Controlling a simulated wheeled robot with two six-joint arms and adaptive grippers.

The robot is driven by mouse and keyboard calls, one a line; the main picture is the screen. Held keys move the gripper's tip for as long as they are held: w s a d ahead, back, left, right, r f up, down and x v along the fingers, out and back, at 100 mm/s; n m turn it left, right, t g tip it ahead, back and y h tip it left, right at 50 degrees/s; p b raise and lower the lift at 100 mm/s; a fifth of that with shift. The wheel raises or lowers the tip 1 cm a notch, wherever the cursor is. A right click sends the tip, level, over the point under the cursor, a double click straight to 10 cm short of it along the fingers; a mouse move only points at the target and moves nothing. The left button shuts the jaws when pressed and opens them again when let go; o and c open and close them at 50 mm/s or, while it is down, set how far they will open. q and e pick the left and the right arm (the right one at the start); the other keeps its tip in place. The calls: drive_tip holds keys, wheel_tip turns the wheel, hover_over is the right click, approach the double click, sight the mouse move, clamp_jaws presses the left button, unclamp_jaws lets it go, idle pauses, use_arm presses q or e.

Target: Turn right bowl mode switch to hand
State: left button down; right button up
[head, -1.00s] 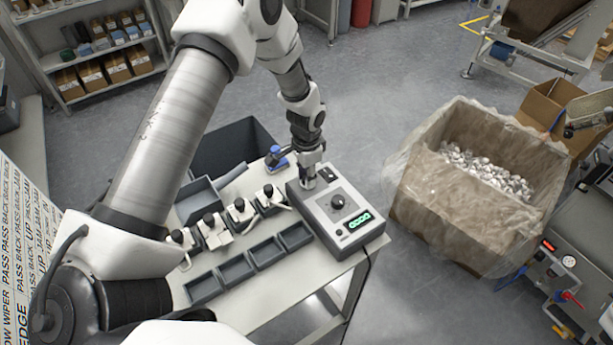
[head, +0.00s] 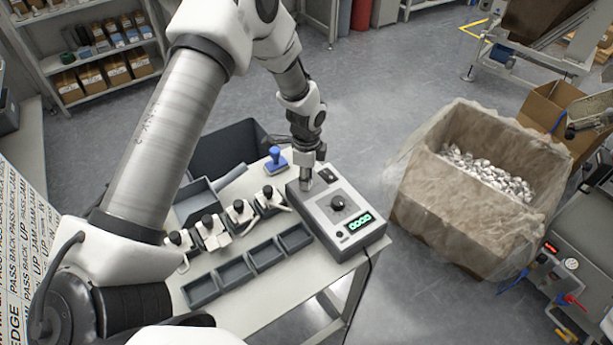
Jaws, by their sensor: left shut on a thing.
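A grey control box (head: 352,229) sits at the right end of the light bench. It has a large black knob (head: 338,203), a green lit display (head: 360,221) and a small black part (head: 327,174) near its back edge. My left gripper (head: 306,185) points down at the back left part of the box's top face. It is shut on a small switch there, which the fingers hide. The switch's position and label cannot be read. My right gripper is not in view.
Several black-knobbed clamps (head: 239,209) and a row of grey trays (head: 235,272) lie left of the box. A large carton (head: 425,195) of shiny parts stands on the floor to the right.

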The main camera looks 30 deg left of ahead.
use_arm(q)
drive_tip(key=shift+w+r, duration=0.15)
drive_tip(key=c, duration=1.2)
unclamp_jaws()
drive_tip(key=o, duration=0.4)
drive_tip(key=shift+c, duration=0.2)
wheel_tip(320, 180, up, 12)
wheel_tip(320, 180, down, 12)
drive_tip(key=shift+f, duration=0.15)
